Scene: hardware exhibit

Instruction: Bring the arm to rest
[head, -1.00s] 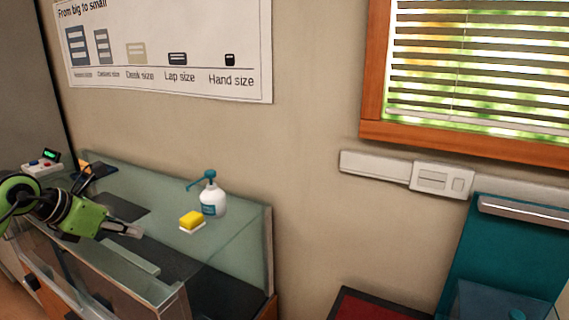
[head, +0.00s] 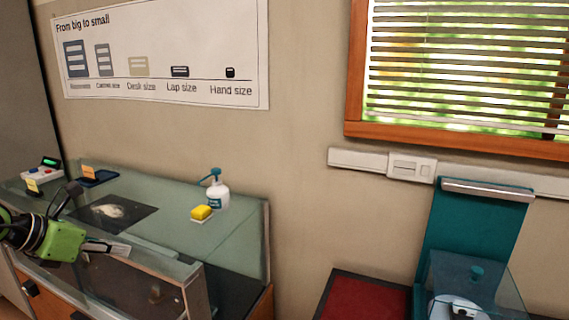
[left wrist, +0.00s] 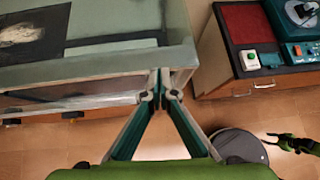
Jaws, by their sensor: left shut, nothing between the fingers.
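My left gripper (head: 108,247) is at the lower left of the head view, on its green and black arm, in front of the glass-sided display case (head: 165,288). In the left wrist view its two fingers (left wrist: 160,84) meet at the tips, shut and empty, close to the case's corner. I cannot tell whether they touch the case.
A red-topped surface (head: 360,298) and a teal device (head: 478,225) stand at right. A round grey object (left wrist: 238,147) is on the floor.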

